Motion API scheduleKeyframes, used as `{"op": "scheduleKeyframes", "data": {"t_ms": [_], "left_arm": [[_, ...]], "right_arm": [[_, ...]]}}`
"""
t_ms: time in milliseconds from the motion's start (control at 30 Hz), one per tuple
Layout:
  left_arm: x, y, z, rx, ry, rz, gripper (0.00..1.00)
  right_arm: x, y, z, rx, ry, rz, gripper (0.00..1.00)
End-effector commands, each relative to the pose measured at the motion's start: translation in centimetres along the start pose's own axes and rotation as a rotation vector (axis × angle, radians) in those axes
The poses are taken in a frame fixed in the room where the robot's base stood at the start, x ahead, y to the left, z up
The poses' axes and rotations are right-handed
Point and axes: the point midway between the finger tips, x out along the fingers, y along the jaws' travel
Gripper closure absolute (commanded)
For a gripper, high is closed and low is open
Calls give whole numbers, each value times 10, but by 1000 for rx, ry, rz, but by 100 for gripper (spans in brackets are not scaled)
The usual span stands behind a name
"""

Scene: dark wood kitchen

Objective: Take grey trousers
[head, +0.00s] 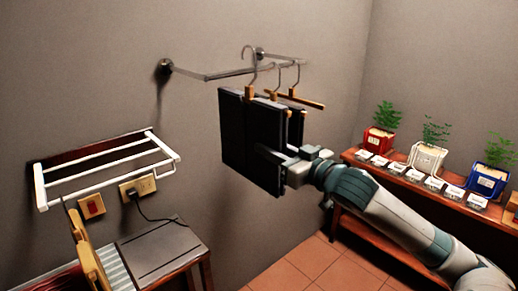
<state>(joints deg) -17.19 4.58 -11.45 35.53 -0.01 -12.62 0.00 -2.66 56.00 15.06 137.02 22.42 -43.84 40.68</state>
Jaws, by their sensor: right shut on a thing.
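Dark grey folded trousers (245,135) hang from hangers with metal hooks on a wall rail (232,73). More dark cloth (296,124) hangs close behind them, partly hidden. A wooden hanger bar (294,99) shows at the right of the group. My right gripper (277,160) reaches in from the right and is shut on the lower right part of the trousers. The front hook (248,54) stands a little above the rail; I cannot tell whether it touches it. My left gripper is not in view.
A white wall rack (107,161) and sockets (137,187) are at the left, above a small dark table (155,253). At the right a wooden shelf (350,158) holds potted plants (428,155) and several small labelled items. Tiled floor (318,265) lies between.

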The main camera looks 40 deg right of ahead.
Motion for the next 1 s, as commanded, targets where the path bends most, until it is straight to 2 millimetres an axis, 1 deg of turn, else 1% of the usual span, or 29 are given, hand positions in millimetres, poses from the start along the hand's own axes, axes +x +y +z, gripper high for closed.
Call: {"op": "scheduleKeyframes", "data": {"t_ms": [33,100,400,433,733,1000], "left_arm": [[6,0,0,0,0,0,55],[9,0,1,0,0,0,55],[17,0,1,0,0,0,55],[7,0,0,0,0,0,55],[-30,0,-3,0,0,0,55],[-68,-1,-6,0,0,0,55]], "right_arm": [[-8,0,3,-1,2,0,100],[-18,0,3,-1,1,0,100],[-51,0,0,0,1,0,100],[-51,0,-5,3,0,-1,100],[-60,0,-7,7,0,-5,100],[-75,0,-7,4,0,1,100]]}}
